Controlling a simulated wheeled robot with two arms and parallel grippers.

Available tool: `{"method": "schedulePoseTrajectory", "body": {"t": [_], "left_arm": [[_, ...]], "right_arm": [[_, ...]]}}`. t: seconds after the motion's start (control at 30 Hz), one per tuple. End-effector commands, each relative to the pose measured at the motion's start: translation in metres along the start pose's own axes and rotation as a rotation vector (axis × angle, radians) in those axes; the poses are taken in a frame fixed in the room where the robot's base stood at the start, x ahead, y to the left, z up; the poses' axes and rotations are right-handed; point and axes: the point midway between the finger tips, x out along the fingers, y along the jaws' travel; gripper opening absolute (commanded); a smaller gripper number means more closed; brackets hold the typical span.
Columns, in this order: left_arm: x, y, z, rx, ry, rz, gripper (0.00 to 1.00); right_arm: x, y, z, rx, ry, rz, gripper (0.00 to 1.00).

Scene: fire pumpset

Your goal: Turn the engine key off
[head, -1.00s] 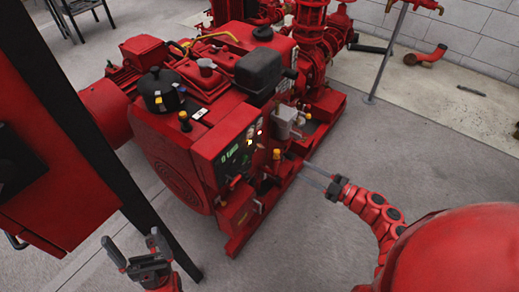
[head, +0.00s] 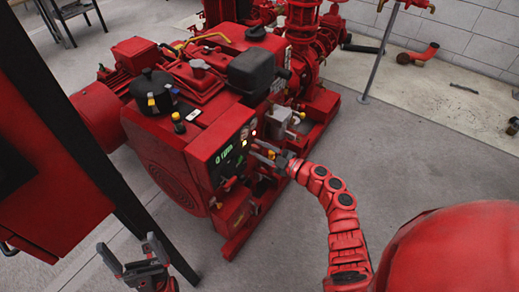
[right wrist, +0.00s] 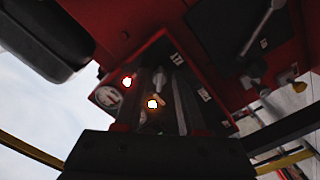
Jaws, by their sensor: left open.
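The red engine's control panel (head: 232,151) has a green display, gauges and lit lamps. It also shows, tilted and dark, in the right wrist view with a round gauge (right wrist: 107,97), a red-lit lamp and a yellow-lit lamp (right wrist: 152,104). I cannot make out the engine key for certain; it is small or hidden by my fingers. My right gripper (head: 258,149) is at the panel's right side, its fingers pointing at it with a gap between them; I cannot tell whether they touch it. My left gripper (head: 133,256) is open and empty at the lower left, away from the engine.
The red engine (head: 185,115) stands on a red base frame (head: 236,236). A black post and red cabinet (head: 50,190) stand close at the left. A grey support pole (head: 382,55) and red pipes are at the back right.

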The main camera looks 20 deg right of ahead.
Motion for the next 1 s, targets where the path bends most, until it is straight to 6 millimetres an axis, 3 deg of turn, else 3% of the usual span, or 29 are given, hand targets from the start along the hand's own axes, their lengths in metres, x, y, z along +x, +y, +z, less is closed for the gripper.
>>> {"method": "schedulePoseTrajectory", "body": {"t": [0.17, 0.4, 1.0], "left_arm": [[0.0, 0.0, 0.0001, 0.0, 0.0, 0.0, 0.97], [0.0001, 0.0, 0.0, 0.0, 0.0, 0.0, 0.97], [-0.0077, 0.0004, 0.0013, 0.0, 0.0, 0.0, 0.97]], "right_arm": [[0.0, 0.0, -0.0002, 0.0, 0.0, 0.0, 0.39], [-0.0001, 0.0001, -0.0004, -0.001, 0.001, 0.0, 0.0], [0.0001, -0.002, 0.0007, -0.064, 0.002, -0.001, 0.0]]}}
